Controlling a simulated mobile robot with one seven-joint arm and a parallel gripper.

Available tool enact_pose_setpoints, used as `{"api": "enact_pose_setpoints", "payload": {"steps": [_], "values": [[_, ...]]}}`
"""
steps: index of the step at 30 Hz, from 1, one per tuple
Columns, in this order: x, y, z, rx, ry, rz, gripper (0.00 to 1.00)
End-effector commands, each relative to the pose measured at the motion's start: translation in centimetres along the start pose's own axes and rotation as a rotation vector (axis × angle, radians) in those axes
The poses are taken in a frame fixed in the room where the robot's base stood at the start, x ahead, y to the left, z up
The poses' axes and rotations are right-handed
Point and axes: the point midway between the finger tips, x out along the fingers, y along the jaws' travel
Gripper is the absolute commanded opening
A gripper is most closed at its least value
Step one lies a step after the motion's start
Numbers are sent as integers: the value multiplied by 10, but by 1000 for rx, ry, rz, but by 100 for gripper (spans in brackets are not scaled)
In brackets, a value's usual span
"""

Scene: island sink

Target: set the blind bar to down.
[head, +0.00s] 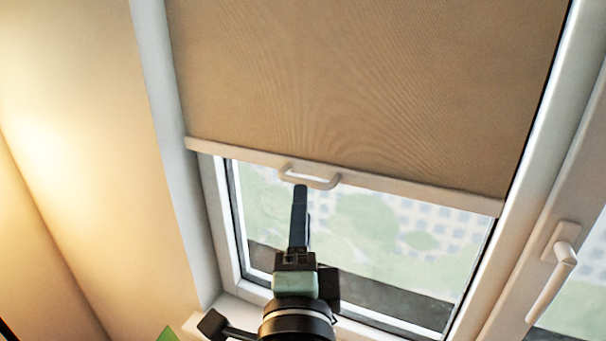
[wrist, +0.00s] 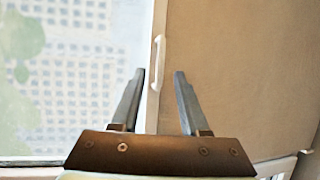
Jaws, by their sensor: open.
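The white blind bar (head: 420,191) runs along the bottom of the tan blind (head: 370,75), which covers the upper part of the window. A small white pull handle (head: 312,180) is on the bar. My gripper (head: 300,188) reaches up from below, its tips overlapping the lower edge of the handle in the head view. In the wrist view my gripper (wrist: 159,74) is open, with one finger on each side of the bar's line. The handle (wrist: 158,62) shows just beyond the gap between the tips. Nothing is held. I cannot tell whether a finger touches the handle.
Bare glass (head: 390,225) shows below the bar. The white window frame (head: 533,185) stands on the right, with a white window handle (head: 552,280) beyond it. A plain wall (head: 95,150) is on the left. A white sill (head: 245,306) lies below.

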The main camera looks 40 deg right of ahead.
Motion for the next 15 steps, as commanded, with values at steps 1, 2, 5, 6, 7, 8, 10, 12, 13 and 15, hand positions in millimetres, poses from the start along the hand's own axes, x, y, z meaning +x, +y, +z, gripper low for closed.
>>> {"api": "enact_pose_setpoints", "payload": {"steps": [1,2,5,6,7,8,10,12,13,15], "values": [[12,-7,-1,-1,2,1,45],[18,-6,-2,-1,3,1,45],[35,-6,-1,-1,1,1,45],[40,-5,-1,-1,1,1,45],[45,-5,-1,-1,1,1,45],[48,-4,-1,0,1,0,45],[55,-3,0,0,0,0,45],[60,-3,0,0,0,0,45],[61,-2,0,0,0,-1,45],[64,-1,0,0,0,-1,45]]}}
